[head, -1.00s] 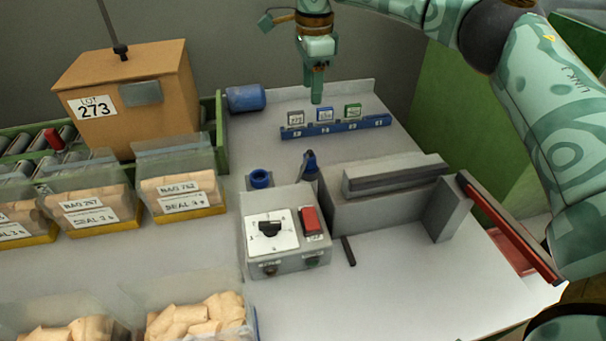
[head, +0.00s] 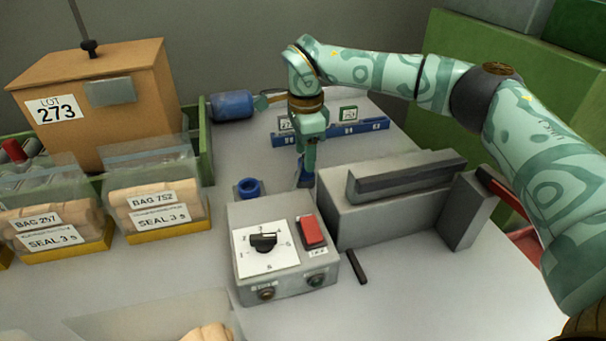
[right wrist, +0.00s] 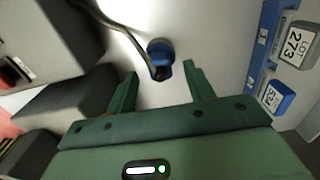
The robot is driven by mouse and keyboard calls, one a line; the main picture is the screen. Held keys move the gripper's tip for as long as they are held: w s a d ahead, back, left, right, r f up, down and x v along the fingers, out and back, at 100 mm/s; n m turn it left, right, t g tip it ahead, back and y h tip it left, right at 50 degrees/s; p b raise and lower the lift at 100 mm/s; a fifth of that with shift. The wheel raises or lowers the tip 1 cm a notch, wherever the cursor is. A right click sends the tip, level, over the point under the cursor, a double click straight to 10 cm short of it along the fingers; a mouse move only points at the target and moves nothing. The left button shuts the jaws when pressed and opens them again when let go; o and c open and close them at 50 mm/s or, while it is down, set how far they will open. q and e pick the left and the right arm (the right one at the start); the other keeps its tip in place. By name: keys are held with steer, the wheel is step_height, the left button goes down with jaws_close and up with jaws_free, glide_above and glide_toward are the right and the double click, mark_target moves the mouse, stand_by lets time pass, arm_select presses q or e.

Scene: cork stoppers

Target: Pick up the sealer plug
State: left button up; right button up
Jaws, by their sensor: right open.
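The sealer plug (head: 304,180) is dark blue and stands on the table behind the grey sealer, partly hidden by my right gripper. In the right wrist view the plug (right wrist: 160,50) shows as a blue round body with a dark end, and a dark cable runs close to it. My right gripper (head: 309,160) points down just above the plug. In the right wrist view its open fingers (right wrist: 160,72) are spread left and right, with the plug ahead of the gap between them. I cannot tell whether they touch it. My left gripper is not in view.
A blue ring-shaped socket (head: 249,188) sits left of the plug. The control box (head: 283,279) and sealer (head: 390,210) stand in front. A blue rack (head: 360,128) with tags is behind, near a blue cylinder (head: 231,105). Bags of corks (head: 153,200) stand left.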

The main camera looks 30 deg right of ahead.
step_height(320, 180, down, 4)
steer(key=shift+w+r+b, duration=0.1)
steer(key=shift+r+b, duration=0.05)
steer(key=shift+b, duration=0.4)
steer(key=shift+r, duration=0.2)
steer(key=c, duration=1.1)
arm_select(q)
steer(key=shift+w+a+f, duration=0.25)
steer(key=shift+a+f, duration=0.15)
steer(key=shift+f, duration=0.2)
arm_select(e)
steer(key=shift+r, duration=0.1)
